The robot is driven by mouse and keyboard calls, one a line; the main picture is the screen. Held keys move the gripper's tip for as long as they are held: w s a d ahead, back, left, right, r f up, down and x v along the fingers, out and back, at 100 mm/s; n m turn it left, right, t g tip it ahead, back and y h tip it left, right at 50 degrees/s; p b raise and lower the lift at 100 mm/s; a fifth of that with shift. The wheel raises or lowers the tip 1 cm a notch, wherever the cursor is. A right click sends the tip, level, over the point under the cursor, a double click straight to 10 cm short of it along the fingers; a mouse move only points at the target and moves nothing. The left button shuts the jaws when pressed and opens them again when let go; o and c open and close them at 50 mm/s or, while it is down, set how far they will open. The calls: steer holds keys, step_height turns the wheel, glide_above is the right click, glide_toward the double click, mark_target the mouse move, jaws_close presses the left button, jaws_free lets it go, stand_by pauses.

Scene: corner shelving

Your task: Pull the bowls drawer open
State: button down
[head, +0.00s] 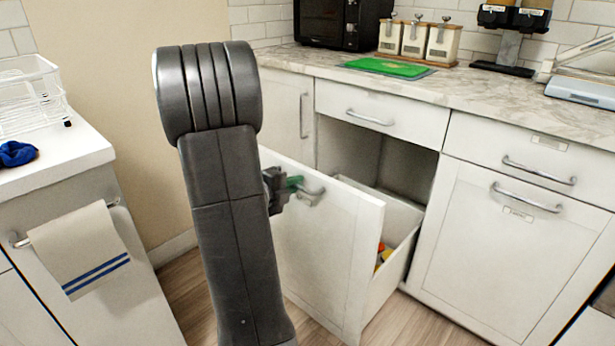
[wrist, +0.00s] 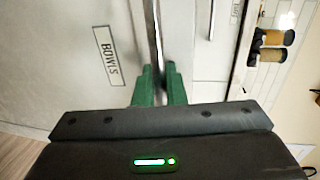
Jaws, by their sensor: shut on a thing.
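The bowls drawer (head: 335,250) stands well out from the cabinet in the head view, and a few yellow and orange things show inside it. Its label (wrist: 105,55) reads BOWLS in the wrist view, on the panel left of the handle. The metal handle (wrist: 154,25) runs down between the green fingers of my gripper (wrist: 159,78), which is shut on it. In the head view my gripper (head: 290,186) is at the handle (head: 315,192) near the top of the drawer front; my arm hides part of the scene.
A shut drawer (head: 410,113) is above the open bay. A white cabinet door (head: 480,230) is to the right. At the left stands a white unit with a towel (head: 80,250) on a bar. Some wooden floor (head: 405,325) shows in front.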

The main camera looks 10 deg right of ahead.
steer(key=shift+f+v, duration=0.2)
steer(key=shift+v, duration=0.75)
steer(key=shift+f+v, duration=0.15)
steer(key=shift+v, duration=0.8)
steer(key=shift+f+v, duration=0.2)
steer(key=shift+v, duration=0.75)
steer(key=shift+a, duration=0.1)
steer(key=c, duration=1.8)
jaws_free()
steer(key=shift+c, duration=0.2)
steer(key=shift+s+a, duration=0.1)
steer(key=p+v, duration=0.3)
steer(key=v, duration=1)
steer(key=shift+s+a, duration=0.15)
steer(key=shift+a, duration=0.1)
